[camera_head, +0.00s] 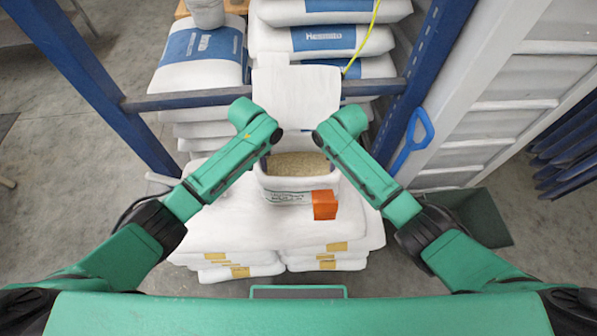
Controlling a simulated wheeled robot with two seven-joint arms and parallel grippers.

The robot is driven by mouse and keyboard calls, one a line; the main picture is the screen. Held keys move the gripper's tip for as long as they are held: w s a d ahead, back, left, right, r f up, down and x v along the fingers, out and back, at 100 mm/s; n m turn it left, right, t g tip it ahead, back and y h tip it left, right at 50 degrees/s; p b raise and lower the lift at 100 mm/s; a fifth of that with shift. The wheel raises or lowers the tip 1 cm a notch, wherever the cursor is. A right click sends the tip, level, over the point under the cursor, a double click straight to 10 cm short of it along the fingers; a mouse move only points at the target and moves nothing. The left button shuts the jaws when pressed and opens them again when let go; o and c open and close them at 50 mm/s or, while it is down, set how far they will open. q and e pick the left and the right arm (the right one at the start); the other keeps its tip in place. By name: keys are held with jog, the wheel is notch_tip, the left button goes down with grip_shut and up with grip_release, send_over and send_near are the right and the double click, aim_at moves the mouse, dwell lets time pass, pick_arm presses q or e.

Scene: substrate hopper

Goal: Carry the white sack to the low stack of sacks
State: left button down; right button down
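A plain white sack-like shape (296,97) stands between the ends of my two arms, in front of the tall stacks. I cannot tell whether it is held or rests on something. My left gripper (264,130) is at its lower left and my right gripper (330,132) at its lower right. The fingers of both are hidden or too small to read. The low stack of sacks (230,225), white with yellow labels, lies nearer to me, below my forearms. On it stands a white open container (284,183) filled with tan grain.
A blue frame has a crossbar (185,101) and two posts. Tall stacks of blue-labelled sacks (200,55) stand behind it. A blue-handled tool (413,140) and a dark green bin (483,215) are at right.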

pick_arm(q)
jog(key=shift+w+r, duration=0.15)
jog(key=shift+r, duration=0.05)
pick_arm(e)
jog(key=shift+w+r, duration=0.15)
jog(key=shift+r, duration=0.05)
